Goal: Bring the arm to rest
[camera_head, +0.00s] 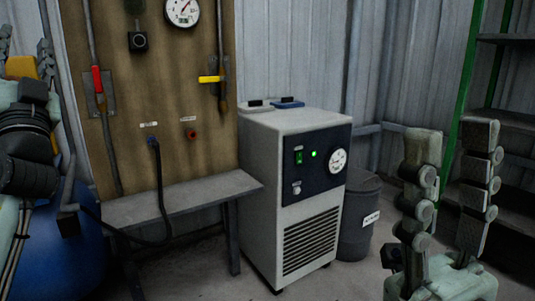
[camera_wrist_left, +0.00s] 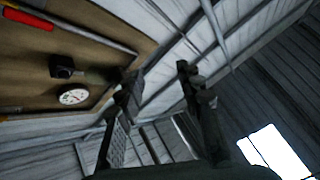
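My left gripper (camera_head: 25,42) is at the far left edge of the head view, partly cut off, with its fingers pointing up. The left wrist view shows its two fingers (camera_wrist_left: 158,70) apart with nothing between them, aimed up towards the wall and roof. My right gripper (camera_head: 451,128) stands upright at the lower right of the head view. Its two fingers are spread apart and empty, in front of the shelf and to the right of the grey bin.
A white cabinet (camera_head: 262,195) with a dark control panel stands mid-view beside a low grey bench (camera_head: 175,200). A brown board (camera_head: 170,85) carries a gauge (camera_head: 183,11) and valves. A grey bin (camera_head: 357,222) and green-posted shelf (camera_head: 500,110) stand right. A blue tank (camera_head: 68,262) is lower left.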

